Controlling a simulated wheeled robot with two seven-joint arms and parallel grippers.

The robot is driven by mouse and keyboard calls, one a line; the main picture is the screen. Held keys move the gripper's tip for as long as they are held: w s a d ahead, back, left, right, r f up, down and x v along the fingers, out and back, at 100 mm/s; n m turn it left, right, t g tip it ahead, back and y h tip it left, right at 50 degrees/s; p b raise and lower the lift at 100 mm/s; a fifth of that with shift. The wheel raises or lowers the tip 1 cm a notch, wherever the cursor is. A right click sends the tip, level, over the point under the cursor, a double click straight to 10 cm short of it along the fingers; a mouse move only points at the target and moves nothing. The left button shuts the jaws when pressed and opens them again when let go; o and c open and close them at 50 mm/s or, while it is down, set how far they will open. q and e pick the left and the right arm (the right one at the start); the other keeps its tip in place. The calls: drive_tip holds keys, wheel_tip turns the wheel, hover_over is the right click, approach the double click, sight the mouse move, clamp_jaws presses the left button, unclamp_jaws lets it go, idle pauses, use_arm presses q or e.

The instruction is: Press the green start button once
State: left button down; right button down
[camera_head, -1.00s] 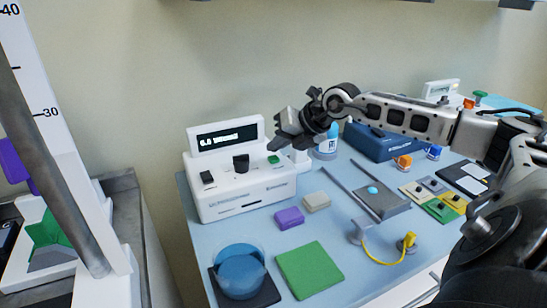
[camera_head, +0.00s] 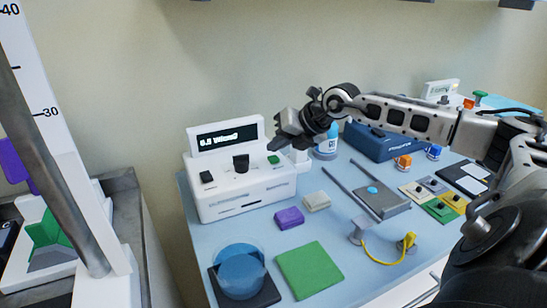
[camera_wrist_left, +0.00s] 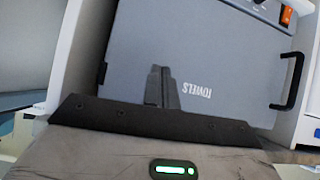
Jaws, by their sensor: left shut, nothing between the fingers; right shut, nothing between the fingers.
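The green start button (camera_head: 273,160) is on the right part of the sloped top of a white device (camera_head: 243,190). The device has a dark display (camera_head: 227,136), a black knob (camera_head: 241,163) and a black switch (camera_head: 207,177). My right gripper (camera_head: 274,146) is shut and empty, with its tips just above and close to the green button. I cannot tell whether they touch it. My left gripper (camera_wrist_left: 162,70) shows in the left wrist view, shut and empty, in front of a grey panel marked TOWELS (camera_wrist_left: 225,65). It is not in the head view.
The blue table (camera_head: 330,235) holds a purple block (camera_head: 289,217), a beige block (camera_head: 317,202), a green mat (camera_head: 309,270) and a blue bowl (camera_head: 240,272). A spray bottle (camera_head: 327,143) and a blue case (camera_head: 375,141) stand behind. A tall scale post (camera_head: 60,150) is at left.

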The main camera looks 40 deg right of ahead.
drive_tip(key=shift+f+b, duration=0.4)
drive_tip(key=shift+f, duration=0.1)
drive_tip(key=shift+f+b, duration=0.45)
idle(0.6)
drive_tip(key=shift+r, duration=0.1)
drive_tip(key=shift+r+p, duration=0.4)
drive_tip(key=shift+r, duration=0.4)
